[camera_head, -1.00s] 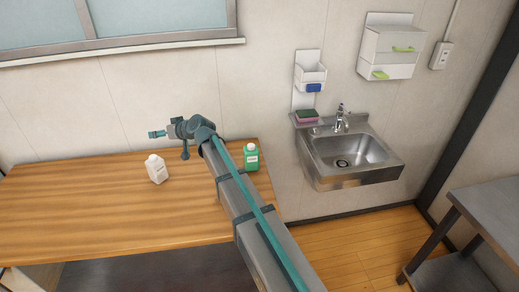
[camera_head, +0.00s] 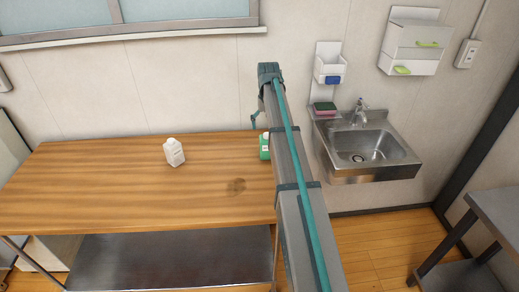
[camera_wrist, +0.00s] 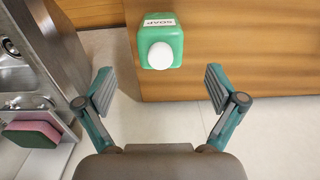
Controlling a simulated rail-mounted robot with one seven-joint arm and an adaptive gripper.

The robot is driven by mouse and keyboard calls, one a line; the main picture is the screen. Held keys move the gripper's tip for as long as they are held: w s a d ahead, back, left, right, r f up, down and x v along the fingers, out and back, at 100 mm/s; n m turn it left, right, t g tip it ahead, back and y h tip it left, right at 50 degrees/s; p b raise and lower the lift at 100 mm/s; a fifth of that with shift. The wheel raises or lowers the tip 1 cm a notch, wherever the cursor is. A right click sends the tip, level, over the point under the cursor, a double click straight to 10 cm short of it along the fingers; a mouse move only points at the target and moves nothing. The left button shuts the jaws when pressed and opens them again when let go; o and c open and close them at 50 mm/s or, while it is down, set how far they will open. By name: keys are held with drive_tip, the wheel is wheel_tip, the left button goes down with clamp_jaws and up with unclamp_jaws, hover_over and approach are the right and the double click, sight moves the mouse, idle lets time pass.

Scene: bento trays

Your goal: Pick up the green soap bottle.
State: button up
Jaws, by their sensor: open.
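The green soap bottle (camera_head: 264,147) stands upright at the right end of the wooden table, partly hidden behind my arm in the head view. In the wrist view the bottle (camera_wrist: 161,46) is seen from above, with a white cap and a label reading SOAP. My gripper (camera_wrist: 158,85) is open and empty. In the wrist view the bottle is ahead of the fingertips, close to midway between them, and not between the fingers.
A white bottle (camera_head: 174,152) stands on the wooden table (camera_head: 120,185), left of the green one. A steel sink (camera_head: 370,150) with a pink and green sponge (camera_head: 325,108) is on the wall to the right. Bare table lies between the bottles.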

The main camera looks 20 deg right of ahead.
sight(267, 135)
wheel_tip(267, 135, down, 4)
drive_tip(key=shift+f+p, duration=0.2)
drive_tip(key=shift+p, duration=0.35)
drive_tip(key=shift+w+f+p, duration=0.15)
drive_tip(key=shift+f+p, duration=1.05)
drive_tip(key=shift+f, duration=1.75)
drive_tip(key=shift+c, duration=0.2)
drive_tip(key=c, duration=1.5)
drive_tip(key=shift+o, duration=0.2)
drive_tip(key=shift+r, duration=0.2)
drive_tip(key=shift+r+b, duration=0.3)
drive_tip(key=shift+r, duration=0.25)
drive_tip(key=s+a+r+b, duration=0.3)
drive_tip(key=s+r+b, duration=0.2)
drive_tip(key=s+r, duration=0.6)
drive_tip(key=shift+s+a+r, duration=0.3)
drive_tip(key=shift+s+a, duration=0.1)
drive_tip(key=shift+s, duration=0.8)
